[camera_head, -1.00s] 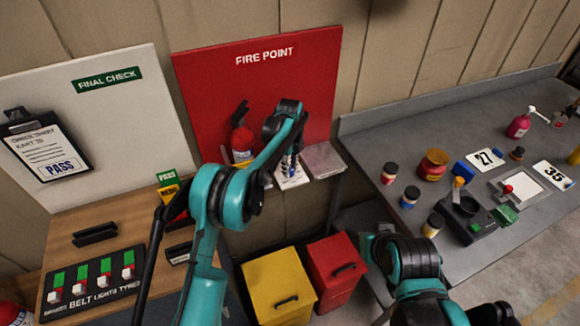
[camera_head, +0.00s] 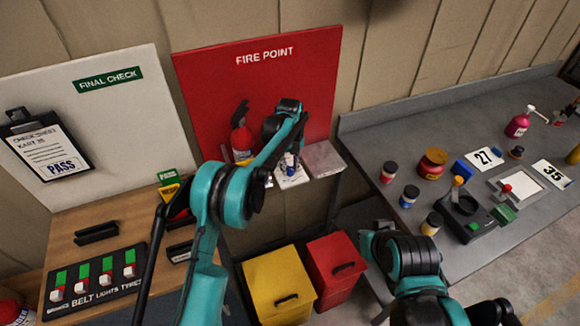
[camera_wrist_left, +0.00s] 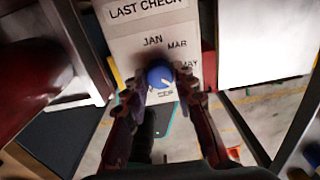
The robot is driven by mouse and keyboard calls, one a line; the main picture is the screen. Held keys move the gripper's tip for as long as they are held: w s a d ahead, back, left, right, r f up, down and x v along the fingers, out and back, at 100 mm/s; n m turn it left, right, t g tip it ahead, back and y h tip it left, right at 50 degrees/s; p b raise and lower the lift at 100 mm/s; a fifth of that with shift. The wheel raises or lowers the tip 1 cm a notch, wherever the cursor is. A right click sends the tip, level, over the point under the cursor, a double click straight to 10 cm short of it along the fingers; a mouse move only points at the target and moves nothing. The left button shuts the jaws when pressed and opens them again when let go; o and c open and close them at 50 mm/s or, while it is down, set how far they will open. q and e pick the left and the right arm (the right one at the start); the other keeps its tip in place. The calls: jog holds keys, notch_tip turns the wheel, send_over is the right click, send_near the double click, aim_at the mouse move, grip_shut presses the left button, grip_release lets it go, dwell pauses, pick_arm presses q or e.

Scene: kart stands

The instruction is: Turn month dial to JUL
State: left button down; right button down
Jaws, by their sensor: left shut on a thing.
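The month dial is a blue knob (camera_wrist_left: 160,77) on a pale plate (camera_wrist_left: 120,50) headed LAST CHECK in the left wrist view. JAN, MAR and MAY are readable around it; a lower label is partly covered, and I cannot tell where the dial points. My left gripper (camera_wrist_left: 167,90) has its fingers on both sides of the knob and is shut on it. In the head view the left gripper (camera_head: 289,160) reaches down to the plate (camera_head: 292,177) on the fire point shelf.
A red extinguisher (camera_head: 242,142) stands just left of the left gripper, before the red FIRE POINT board (camera_head: 225,75). A grey pad (camera_head: 323,159) lies to the right. Yellow (camera_head: 278,285) and red (camera_head: 335,265) bins stand below. The grey bench (camera_head: 375,135) holds several jars.

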aim_at(290, 169)
pick_arm(q)
jog(key=c, duration=1.2)
grip_release()
notch_tip(290, 169, up, 12)
